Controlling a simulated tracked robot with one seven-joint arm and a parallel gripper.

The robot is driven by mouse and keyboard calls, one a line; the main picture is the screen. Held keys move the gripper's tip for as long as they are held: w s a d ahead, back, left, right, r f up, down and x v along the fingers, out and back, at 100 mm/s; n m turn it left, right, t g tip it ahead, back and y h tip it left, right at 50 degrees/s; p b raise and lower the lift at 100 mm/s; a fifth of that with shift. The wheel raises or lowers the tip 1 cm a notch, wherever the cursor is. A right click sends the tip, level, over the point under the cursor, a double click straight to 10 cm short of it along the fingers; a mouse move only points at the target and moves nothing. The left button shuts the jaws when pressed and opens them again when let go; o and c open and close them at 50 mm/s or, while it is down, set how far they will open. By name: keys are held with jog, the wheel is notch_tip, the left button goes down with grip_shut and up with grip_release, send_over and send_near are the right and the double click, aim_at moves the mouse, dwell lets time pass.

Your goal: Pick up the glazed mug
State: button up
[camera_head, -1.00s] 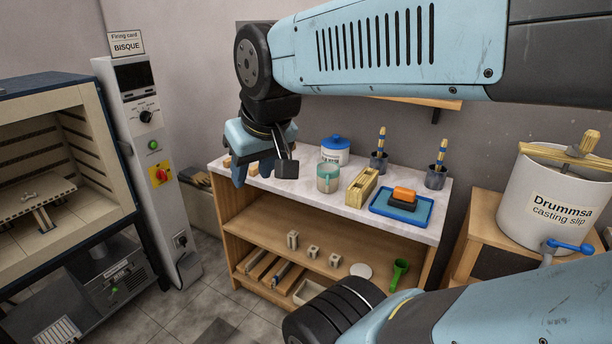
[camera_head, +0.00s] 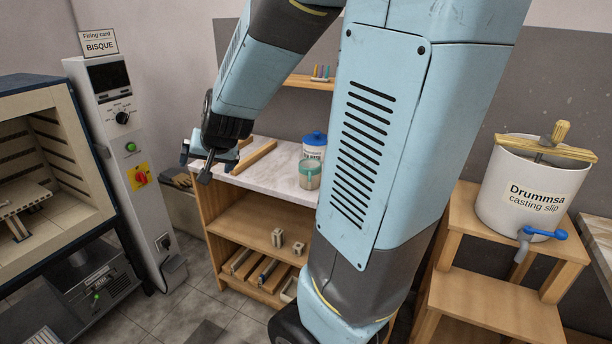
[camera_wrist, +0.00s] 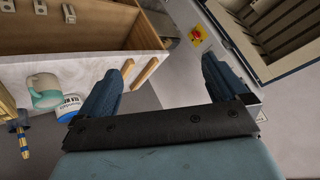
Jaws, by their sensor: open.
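The glazed mug (camera_head: 309,177), pale below with a green glazed upper part, stands on the white marbled counter top (camera_head: 276,183), in front of a blue-lidded jar. In the wrist view the mug (camera_wrist: 45,97) is at the left edge of the picture, well outside the jaws. My gripper (camera_head: 195,162) is at the counter's left end, to the left of the mug and apart from it. In the wrist view my gripper (camera_wrist: 160,68) is open and empty, its two dark blue fingers spread wide.
The blue-lidded jar (camera_head: 314,149) stands close behind the mug. Wooden bars (camera_head: 255,157) lie on the counter between gripper and mug. An open kiln (camera_head: 40,150) and its control post (camera_head: 130,150) are at left. A slip drum (camera_head: 530,190) is at right.

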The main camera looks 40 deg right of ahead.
jog(key=w+d+f+m+h, duration=0.4)
jog(key=w+d+f, duration=0.2)
jog(key=f, duration=0.2)
jog(key=m+g+h, duration=0.3)
jog(key=m+h, duration=0.1)
jog(key=h, duration=0.9)
send_near(304, 172)
jog(key=x, duration=0.7)
jog(key=shift+s+r, duration=0.1)
jog(key=shift+s, duration=0.15)
jog(key=shift+w+x, duration=0.1)
jog(key=shift+x, duration=1.2)
jog(key=shift+w+x, duration=0.15)
jog(key=shift+x, duration=1.2)
jog(key=shift+s+a, duration=0.1)
jog(key=shift+c, duration=0.5)
jog(key=c, duration=1)
